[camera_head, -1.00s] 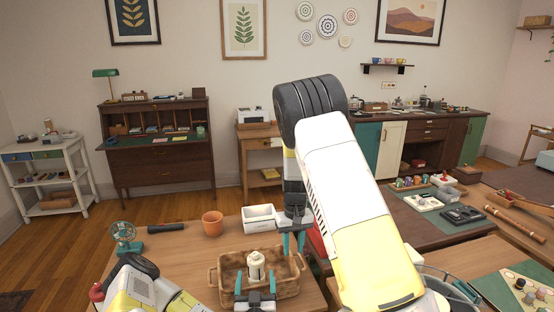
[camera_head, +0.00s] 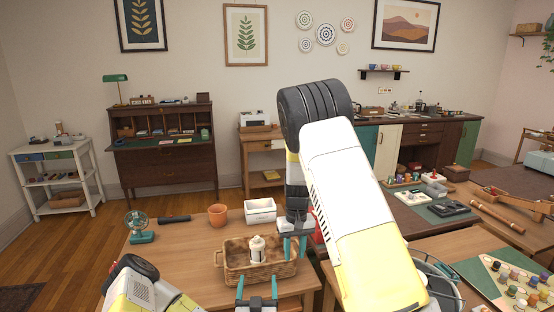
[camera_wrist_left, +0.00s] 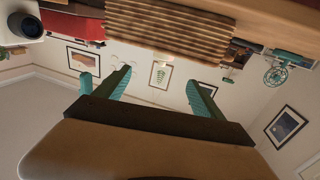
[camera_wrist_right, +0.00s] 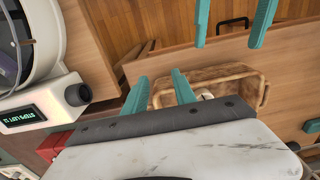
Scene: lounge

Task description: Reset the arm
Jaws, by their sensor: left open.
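My left gripper (camera_head: 257,290) is open and empty, low in the head view, in front of the wicker basket (camera_head: 232,274) at the table's near side. Its two teal fingers stand wide apart in the left wrist view (camera_wrist_left: 160,92). My right gripper (camera_head: 295,247) points down beside the basket's right end. Its teal fingers are apart with nothing between them in the right wrist view (camera_wrist_right: 160,90). The right arm is raised and bent, with its large white and yellow link filling the middle right of the head view.
A white bottle-like object (camera_head: 257,249) stands in the basket. A white box (camera_head: 260,212), an orange pot (camera_head: 217,215) and a teal fan (camera_head: 139,229) stand behind on the wooden table (camera_head: 190,258). More tables with games lie to the right. Open floor lies left.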

